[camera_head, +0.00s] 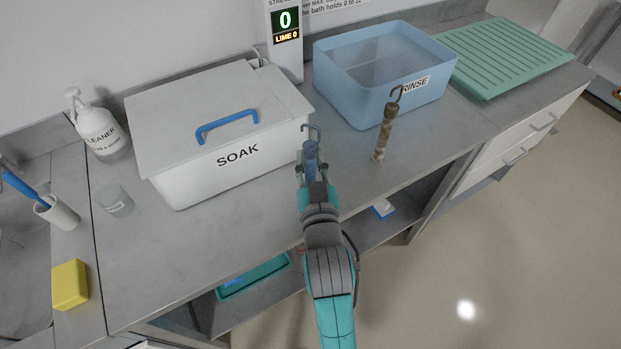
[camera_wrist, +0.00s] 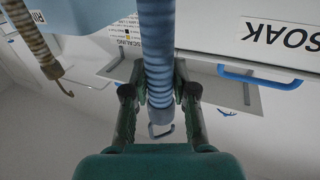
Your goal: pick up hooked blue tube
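The hooked blue tube (camera_head: 311,152) is ribbed, with a grey cap and a metal hook at its top. It stands about upright in front of the white SOAK bin, and my gripper hides its lower part in the head view. In the wrist view the tube (camera_wrist: 158,60) runs between my fingers, with its hook low in the picture. My gripper (camera_wrist: 158,75) has a finger against each side of the tube and looks shut on it. It also shows in the head view (camera_head: 311,172). Whether the tube's bottom touches the counter is hidden.
A brown hooked tube (camera_head: 385,130) stands to the right, before the blue RINSE bath (camera_head: 350,97). The lidded SOAK bin (camera_head: 190,180) is close on the left. A green ribbed rack (camera_head: 480,90), cleaner bottle (camera_head: 98,125), clear cup (camera_head: 114,200) and yellow sponge (camera_head: 69,284) also show.

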